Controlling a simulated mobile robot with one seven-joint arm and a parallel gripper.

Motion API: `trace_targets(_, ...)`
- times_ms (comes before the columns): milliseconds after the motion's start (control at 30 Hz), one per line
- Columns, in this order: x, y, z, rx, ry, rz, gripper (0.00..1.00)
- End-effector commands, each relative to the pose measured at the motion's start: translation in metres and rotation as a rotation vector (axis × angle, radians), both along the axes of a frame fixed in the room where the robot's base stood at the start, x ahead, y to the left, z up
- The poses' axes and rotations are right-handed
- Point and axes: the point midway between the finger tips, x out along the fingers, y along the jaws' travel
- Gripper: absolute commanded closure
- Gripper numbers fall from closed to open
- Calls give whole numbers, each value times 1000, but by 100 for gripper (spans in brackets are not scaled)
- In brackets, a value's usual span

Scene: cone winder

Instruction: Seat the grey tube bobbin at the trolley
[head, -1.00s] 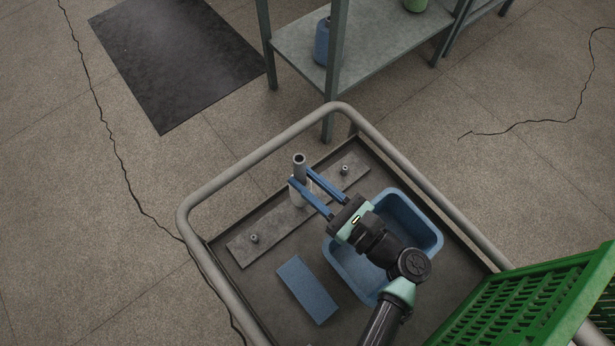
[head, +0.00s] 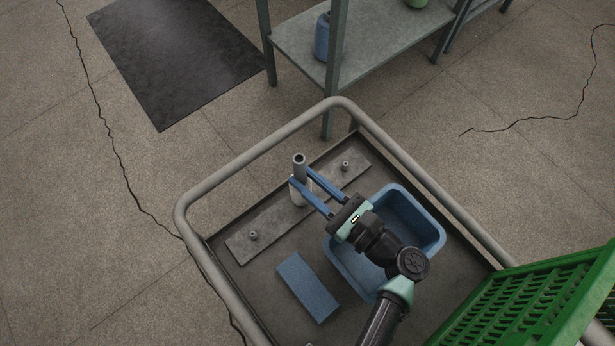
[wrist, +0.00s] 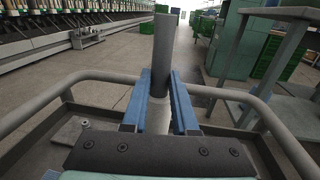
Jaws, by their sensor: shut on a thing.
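The grey tube bobbin (head: 299,168) stands upright at the trolley's grey plate (head: 243,229), with a white lower part. It also shows upright in the wrist view (wrist: 162,60). My gripper (head: 300,181) is shut on it, one blue finger on each side. The plate carries a short peg (head: 253,235) toward its left end and another (head: 345,166) toward its right end. The bobbin is between these two, over the plate's middle. Its foot is partly hidden by my fingers, so I cannot tell whether it is on a peg. The trolley rail (head: 262,146) runs behind it.
In the trolley are a blue bin (head: 425,250) under my arm and a flat blue block (head: 306,287). A green crate (head: 540,300) is at the right. Beyond the rail stands a shelf (head: 380,35) with a blue container (head: 322,38).

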Motion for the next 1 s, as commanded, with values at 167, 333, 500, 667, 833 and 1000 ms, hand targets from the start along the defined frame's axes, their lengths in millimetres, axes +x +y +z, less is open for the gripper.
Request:
trace_targets(167,0,0,0,1,-1,0,100)
trace_targets(333,0,0,-3,1,-1,0,100)
trace_targets(500,0,0,-7,0,-1,0,100)
trace_targets(667,0,0,-8,0,-1,0,100)
trace_targets(833,0,0,-8,0,-1,0,100)
trace_targets(1000,0,0,-8,0,-1,0,44)
